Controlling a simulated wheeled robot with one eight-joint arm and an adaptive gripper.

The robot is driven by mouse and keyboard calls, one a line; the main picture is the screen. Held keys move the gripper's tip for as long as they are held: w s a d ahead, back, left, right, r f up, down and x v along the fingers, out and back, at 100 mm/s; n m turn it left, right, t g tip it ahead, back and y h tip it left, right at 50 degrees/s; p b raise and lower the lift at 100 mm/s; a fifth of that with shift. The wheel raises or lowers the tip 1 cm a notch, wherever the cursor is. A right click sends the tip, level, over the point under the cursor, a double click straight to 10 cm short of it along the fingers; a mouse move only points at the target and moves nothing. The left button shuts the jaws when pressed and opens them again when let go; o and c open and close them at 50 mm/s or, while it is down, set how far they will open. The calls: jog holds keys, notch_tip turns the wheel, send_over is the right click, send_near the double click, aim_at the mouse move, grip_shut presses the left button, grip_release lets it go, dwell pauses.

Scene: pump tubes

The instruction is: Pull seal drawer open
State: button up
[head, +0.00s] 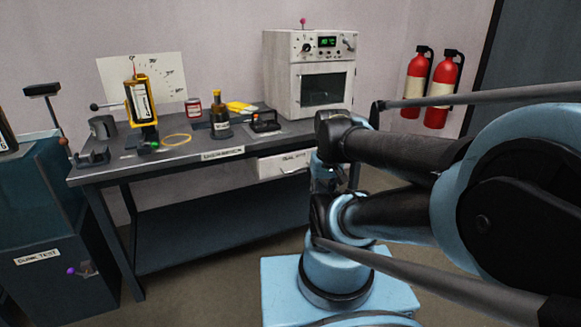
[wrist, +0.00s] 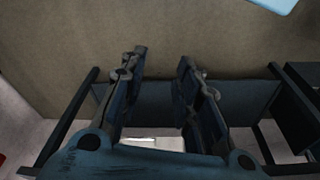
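The seal drawer (head: 283,164) has a pale front with a small label. It sits under the right part of the workbench top in the head view and looks shut. My arm passes just to its right, and its right end is close to my arm links. My gripper (wrist: 161,65) shows in the wrist view with its two dark fingers apart and nothing between their tips. A pale strip shows low between the fingers there; I cannot tell if it is the drawer. In the head view the gripper is hard to make out among my arm links.
The workbench (head: 160,171) holds a yellow gauge stand (head: 141,101), a dark bottle (head: 220,115), a red can (head: 193,107) and a white oven (head: 308,75). A dunk tank (head: 40,190) stands left. Two fire extinguishers (head: 416,78) hang on the right wall. The lower shelf (head: 200,225) is bare.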

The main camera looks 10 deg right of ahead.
jog(key=w+r+m, duration=0.3)
jog(key=w+r, duration=0.3)
jog(key=w, duration=0.1)
jog(key=m, duration=1.2)
send_over(297, 170)
jog(key=s+d, duration=0.1)
jog(key=s, duration=0.2)
notch_tip(297, 170, down, 3)
jog(key=shift+y, duration=0.3)
jog(key=w+f, duration=0.1)
jog(key=f, duration=0.4)
jog(key=w+f, duration=0.1)
jog(key=f, duration=0.5)
jog(key=w+a+f, duration=0.1)
jog(key=f, duration=0.4)
jog(key=shift+f, duration=0.15)
grip_shut()
